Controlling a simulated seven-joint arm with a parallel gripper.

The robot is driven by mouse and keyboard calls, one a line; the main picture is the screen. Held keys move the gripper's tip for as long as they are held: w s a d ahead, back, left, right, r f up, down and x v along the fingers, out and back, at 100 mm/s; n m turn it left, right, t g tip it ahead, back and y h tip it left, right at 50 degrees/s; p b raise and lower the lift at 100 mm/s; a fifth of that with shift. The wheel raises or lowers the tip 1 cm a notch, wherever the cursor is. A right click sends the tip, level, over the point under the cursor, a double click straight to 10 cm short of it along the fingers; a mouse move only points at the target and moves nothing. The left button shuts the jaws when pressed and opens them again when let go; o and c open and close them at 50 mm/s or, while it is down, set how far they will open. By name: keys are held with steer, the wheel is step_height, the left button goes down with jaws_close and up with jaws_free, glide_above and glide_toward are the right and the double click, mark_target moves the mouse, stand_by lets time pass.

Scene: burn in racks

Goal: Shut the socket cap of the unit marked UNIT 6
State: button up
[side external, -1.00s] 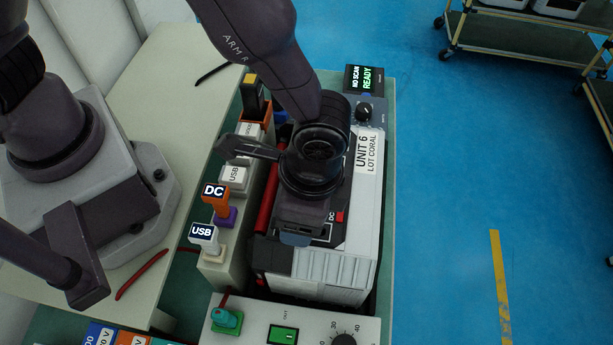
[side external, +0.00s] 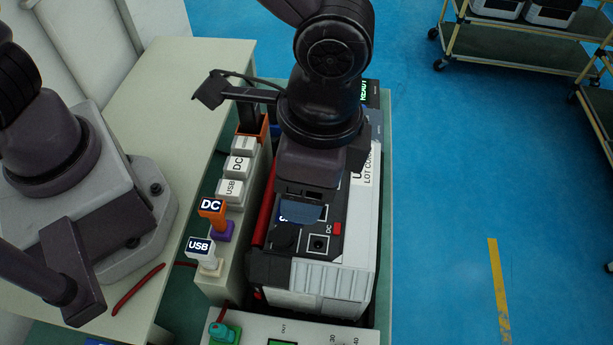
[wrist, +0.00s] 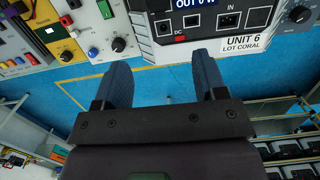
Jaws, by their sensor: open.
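The unit marked UNIT 6 (side external: 345,270) is a white case with a black socket panel. Its label and panel also show at the top of the wrist view (wrist: 245,42). A round socket (side external: 318,244) beside a small red square is uncovered in the side view. A dark rounded piece (side external: 285,236) left of it may be the socket cap; I cannot tell for sure. My gripper (wrist: 160,70) is open and empty, its blue fingers apart over blue floor in the wrist view. In the side view my gripper (side external: 301,211) hangs over the panel and hides part of it.
A rack of plugs and blocks, with an orange DC plug (side external: 212,207) and a white USB plug (side external: 200,247), stands left of the unit. A control box (side external: 300,332) is in front. A red bar (side external: 270,205) runs along the unit's left side.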

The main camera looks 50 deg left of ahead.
mark_target(299, 232)
steer(key=shift+t+h, duration=0.5)
steer(key=f, duration=0.8)
steer(key=s+a+f, duration=0.1)
steer(key=f, duration=0.3)
steer(key=shift+f, duration=0.15)
steer(key=c, duration=0.9)
steer(key=shift+w+d+f+g+y, duration=0.1)
steer(key=shift+w+f+g+y, duration=0.1)
steer(key=shift+g+y, duration=0.3)
steer(key=o, duration=0.9)
